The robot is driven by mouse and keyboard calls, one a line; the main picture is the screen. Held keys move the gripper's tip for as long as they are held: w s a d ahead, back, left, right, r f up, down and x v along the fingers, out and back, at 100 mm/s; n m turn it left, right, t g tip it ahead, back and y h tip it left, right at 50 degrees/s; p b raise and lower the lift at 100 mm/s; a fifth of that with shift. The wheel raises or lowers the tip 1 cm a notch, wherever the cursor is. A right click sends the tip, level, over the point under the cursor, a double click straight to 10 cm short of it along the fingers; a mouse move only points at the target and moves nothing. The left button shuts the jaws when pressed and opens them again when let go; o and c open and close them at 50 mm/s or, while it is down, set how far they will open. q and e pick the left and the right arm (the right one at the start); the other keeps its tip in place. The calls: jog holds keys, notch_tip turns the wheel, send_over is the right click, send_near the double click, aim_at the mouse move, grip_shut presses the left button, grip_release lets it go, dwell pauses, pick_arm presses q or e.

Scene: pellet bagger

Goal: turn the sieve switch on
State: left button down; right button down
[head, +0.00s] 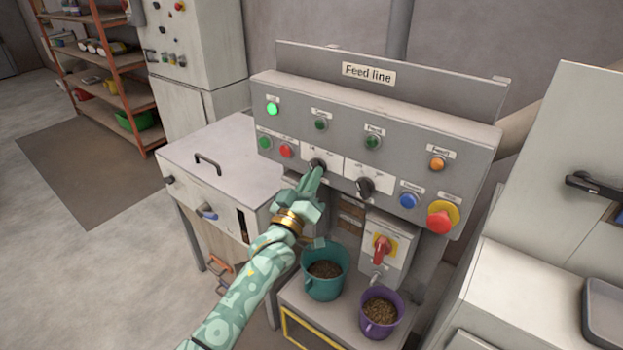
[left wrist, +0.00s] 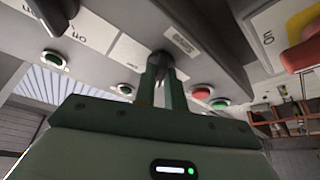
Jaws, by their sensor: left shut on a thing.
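The grey Feed line panel (head: 480,140) carries two black rotary switches below its lamps. My left gripper (head: 312,178) is at the left rotary switch (head: 319,163), its fingers shut on that knob. In the left wrist view, the gripper (left wrist: 161,80) closes on the dark knob (left wrist: 161,56) under its label plate. The right rotary switch (head: 365,187) stands free and also shows large in the left wrist view (left wrist: 55,10). My right gripper is out of view.
A lit green lamp (head: 272,109) is at the panel's top left. Green (head: 265,142) and red (head: 286,151) buttons sit left of the held knob. A blue button (head: 409,200), a red emergency stop (head: 440,218) and a red-yellow switch (head: 382,247) are to the right. Buckets (head: 324,285) stand below.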

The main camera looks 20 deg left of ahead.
pick_arm(q)
jog(key=shift+f+m, duration=0.1)
jog(key=shift+m, duration=0.3)
jog(key=m+g+h, duration=0.1)
jog(key=m+h, duration=0.1)
jog(key=m, duration=0.3)
jog(key=m+g+h+b, duration=0.1)
jog(key=m+h, duration=0.2)
jog(key=m, duration=0.2)
jog(key=a+m+g+h, duration=0.1)
jog(key=m+h, duration=0.1)
jog(key=m, duration=0.4)
jog(key=shift+w+h, duration=0.15)
jog(key=shift+h, duration=0.25)
jog(key=c, duration=1.5)
grip_release()
jog(key=shift+o, duration=0.2)
jog(key=v, duration=1.6)
jog(key=shift+a+b, duration=0.25)
jog(key=shift+b, duration=0.1)
